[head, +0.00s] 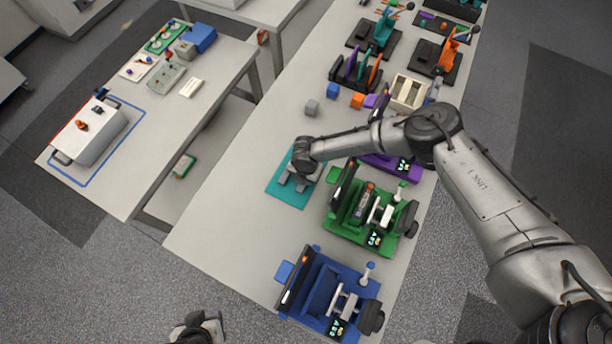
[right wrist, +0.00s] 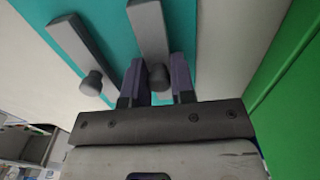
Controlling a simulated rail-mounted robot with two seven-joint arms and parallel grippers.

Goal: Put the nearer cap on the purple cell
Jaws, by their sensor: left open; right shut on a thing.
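Two grey bar-shaped caps with round knobs lie at the teal mat (head: 286,194). My right gripper (right wrist: 157,82) is shut on the knob of one cap (right wrist: 148,30); that cap still appears to be over the mat. The other cap (right wrist: 72,42) lies beside it, to the left in the right wrist view. In the head view, my right wrist hides much of the caps. The purple cell (head: 412,174) is right of the mat, partly hidden behind my right arm. My left gripper (head: 204,327) is open and empty at the bottom edge, off the table.
A green cell (head: 352,226) and a blue cell (head: 317,287) stand nearer on the same table. The table left of the mat is clear. A side table (head: 150,180) stands left.

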